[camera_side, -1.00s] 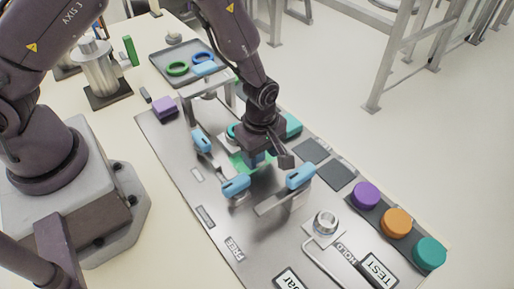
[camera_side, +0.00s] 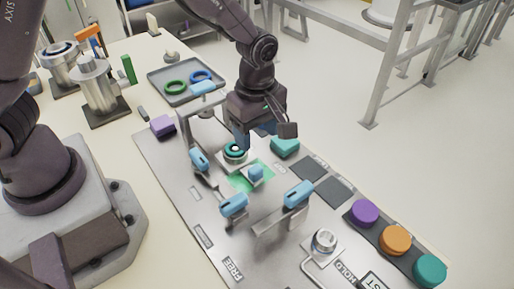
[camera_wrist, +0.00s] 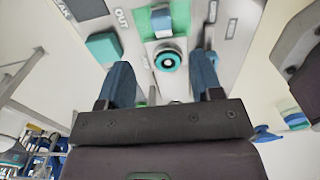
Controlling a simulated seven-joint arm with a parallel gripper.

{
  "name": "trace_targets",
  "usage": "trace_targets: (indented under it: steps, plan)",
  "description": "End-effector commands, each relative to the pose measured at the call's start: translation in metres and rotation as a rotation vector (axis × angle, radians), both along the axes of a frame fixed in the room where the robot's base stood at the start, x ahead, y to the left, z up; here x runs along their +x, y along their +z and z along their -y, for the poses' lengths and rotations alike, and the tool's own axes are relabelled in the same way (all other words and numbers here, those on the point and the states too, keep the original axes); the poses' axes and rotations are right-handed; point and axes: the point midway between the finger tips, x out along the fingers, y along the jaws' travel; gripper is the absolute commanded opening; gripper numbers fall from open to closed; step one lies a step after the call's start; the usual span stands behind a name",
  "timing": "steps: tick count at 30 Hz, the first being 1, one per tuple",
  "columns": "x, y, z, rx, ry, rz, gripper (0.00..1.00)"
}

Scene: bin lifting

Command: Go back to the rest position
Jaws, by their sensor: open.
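My gripper (camera_side: 262,132) hangs above the metal work plate, behind the green pad in the side view. In the wrist view my gripper (camera_wrist: 165,85) shows two blue fingers spread apart with nothing between them. A round teal and black piece (camera_side: 235,151) sits on the plate near the gripper; it also shows in the wrist view (camera_wrist: 167,59), beyond the fingertips. A teal block (camera_side: 285,147) lies to the right of the gripper.
Clamps with light-blue handles (camera_side: 234,205) (camera_side: 298,194) stand around the pad. Purple (camera_side: 365,212), orange (camera_side: 396,240) and teal (camera_side: 430,269) round pieces line the right edge. A grey tray (camera_side: 160,92) with green and blue rings is at the back. Dark squares (camera_side: 333,191) lie bare.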

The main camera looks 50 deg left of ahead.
Motion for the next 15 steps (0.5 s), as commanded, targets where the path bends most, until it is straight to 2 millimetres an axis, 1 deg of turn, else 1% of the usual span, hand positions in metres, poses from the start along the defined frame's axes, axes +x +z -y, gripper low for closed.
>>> trace_targets:
  steps: [1, 5, 15]
  plan:
    - [0.0004, 0.0060, 0.0005, -0.001, -0.001, 0.003, 0.60]
    - [0.0001, 0.0130, 0.0002, 0.000, -0.002, 0.001, 0.60]
    - [0.0000, 0.0140, -0.0001, 0.001, -0.007, 0.000, 0.60]
